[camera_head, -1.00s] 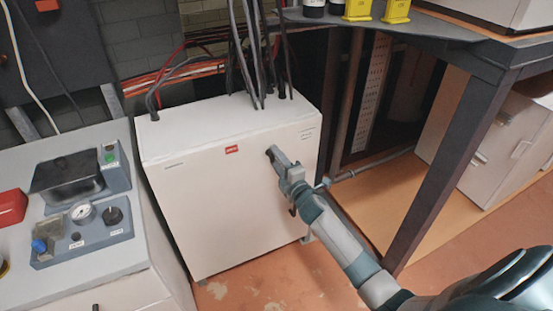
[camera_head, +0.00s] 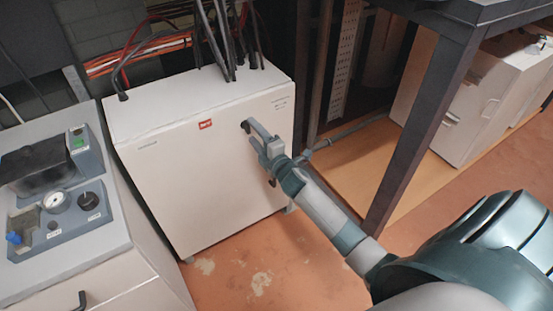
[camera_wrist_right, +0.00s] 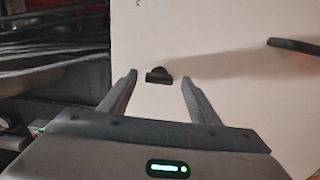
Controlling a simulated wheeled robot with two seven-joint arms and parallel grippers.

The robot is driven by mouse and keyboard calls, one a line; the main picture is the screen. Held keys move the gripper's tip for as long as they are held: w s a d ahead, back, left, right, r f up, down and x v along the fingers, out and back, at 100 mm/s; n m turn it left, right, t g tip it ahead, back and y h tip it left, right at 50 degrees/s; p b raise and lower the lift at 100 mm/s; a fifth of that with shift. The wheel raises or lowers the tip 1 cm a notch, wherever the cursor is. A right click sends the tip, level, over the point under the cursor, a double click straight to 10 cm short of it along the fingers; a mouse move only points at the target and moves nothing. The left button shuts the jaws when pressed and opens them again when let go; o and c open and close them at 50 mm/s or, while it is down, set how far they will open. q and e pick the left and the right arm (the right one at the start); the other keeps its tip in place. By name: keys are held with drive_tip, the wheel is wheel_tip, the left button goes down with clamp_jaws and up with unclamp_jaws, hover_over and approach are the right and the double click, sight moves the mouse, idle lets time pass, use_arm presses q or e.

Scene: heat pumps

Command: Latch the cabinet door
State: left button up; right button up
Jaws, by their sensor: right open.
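The white cabinet (camera_head: 195,185) stands on the floor, and its front door carries a small red label (camera_head: 206,124). The door looks closed against the body. A small black latch (camera_head: 245,127) sits near the door's upper right; it also shows in the right wrist view (camera_wrist_right: 158,76). My right gripper (camera_head: 257,137) is open in front of the door at the latch. In the right wrist view its two fingers (camera_wrist_right: 160,79) stand on either side of the latch, with gaps visible. A dark handle (camera_head: 272,183) is lower on the door, partly hidden by my arm. My left gripper is out of view.
Black cables (camera_head: 222,45) rise from the cabinet top. A grey unit with a gauge panel (camera_head: 60,212) stands close at left. A dark table leg (camera_head: 425,125) stands right of my right arm. Red floor (camera_head: 255,265) is open in front.

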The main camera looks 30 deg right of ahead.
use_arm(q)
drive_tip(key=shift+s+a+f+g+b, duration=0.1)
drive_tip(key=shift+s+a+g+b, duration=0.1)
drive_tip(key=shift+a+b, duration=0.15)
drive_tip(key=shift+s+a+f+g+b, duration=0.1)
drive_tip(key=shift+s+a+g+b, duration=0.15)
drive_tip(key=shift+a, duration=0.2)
use_arm(e)
drive_tip(key=s, duration=1.5)
drive_tip(key=shift+s+a, duration=0.25)
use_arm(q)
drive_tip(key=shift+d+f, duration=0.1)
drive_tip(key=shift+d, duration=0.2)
